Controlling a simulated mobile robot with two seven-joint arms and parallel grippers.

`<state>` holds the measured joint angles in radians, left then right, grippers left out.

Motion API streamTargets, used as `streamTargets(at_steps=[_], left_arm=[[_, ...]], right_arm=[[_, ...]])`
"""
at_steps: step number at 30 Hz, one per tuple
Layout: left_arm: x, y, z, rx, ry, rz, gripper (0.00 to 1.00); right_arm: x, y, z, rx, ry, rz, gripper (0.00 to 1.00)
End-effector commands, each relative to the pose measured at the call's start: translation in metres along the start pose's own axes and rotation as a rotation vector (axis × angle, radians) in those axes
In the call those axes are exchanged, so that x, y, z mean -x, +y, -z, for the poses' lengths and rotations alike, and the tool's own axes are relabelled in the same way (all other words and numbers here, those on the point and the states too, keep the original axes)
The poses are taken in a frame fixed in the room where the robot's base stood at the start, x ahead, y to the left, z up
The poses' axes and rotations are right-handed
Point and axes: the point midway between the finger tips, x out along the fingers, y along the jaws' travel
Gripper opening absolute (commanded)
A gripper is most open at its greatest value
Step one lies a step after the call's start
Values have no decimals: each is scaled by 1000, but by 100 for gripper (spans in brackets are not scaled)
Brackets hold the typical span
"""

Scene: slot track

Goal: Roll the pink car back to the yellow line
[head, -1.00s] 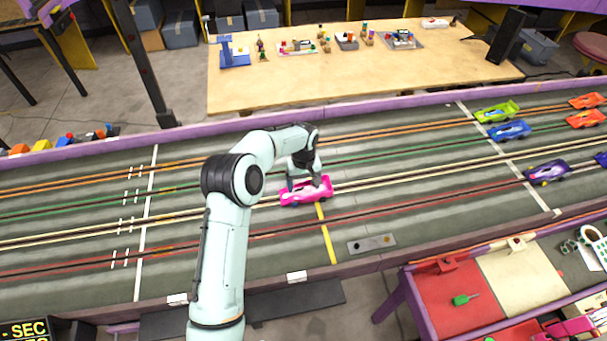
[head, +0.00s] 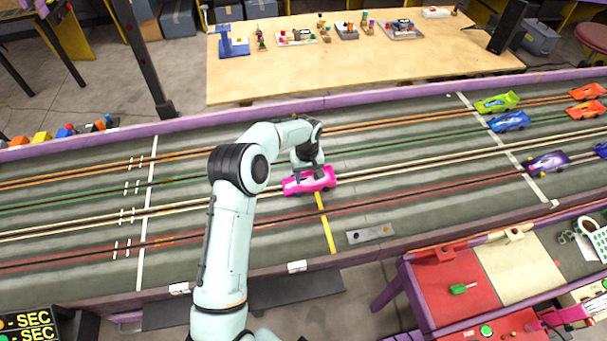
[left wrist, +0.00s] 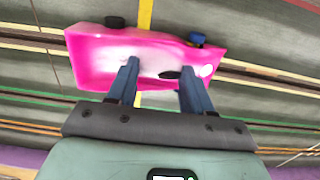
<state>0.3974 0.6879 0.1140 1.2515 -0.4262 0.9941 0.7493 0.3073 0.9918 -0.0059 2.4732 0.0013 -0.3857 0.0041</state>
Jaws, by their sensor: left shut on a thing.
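The pink car (head: 322,182) sits on the slot track over the far end of the short yellow line (head: 327,228). My left gripper (head: 310,174) reaches down on it from above and is shut on its body. In the left wrist view the pink car (left wrist: 95,60) lies crosswise, with both fingers (left wrist: 158,80) on its pale middle. The yellow line (left wrist: 145,14) shows beyond the car and a bit of it behind the fingers. The part of the line under the car is hidden. My right gripper is not in view.
Green (head: 497,104), blue (head: 510,121) and purple (head: 547,163) cars stand near the right white line, with orange cars further right. A grey metal plate (head: 370,234) lies right of the yellow line. The track left of my arm is clear.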

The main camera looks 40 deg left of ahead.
Motion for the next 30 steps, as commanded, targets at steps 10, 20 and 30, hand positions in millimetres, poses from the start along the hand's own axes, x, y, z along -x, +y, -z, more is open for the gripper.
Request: streamTargets(at_steps=[10,20,30], left_arm=[[3,23,1,0,1,-2,14],[1,29,1,1,2,-1,14],[2,38,1,-1,2,-2,14]], right_arm=[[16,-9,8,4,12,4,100],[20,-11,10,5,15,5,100],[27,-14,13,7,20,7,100]])
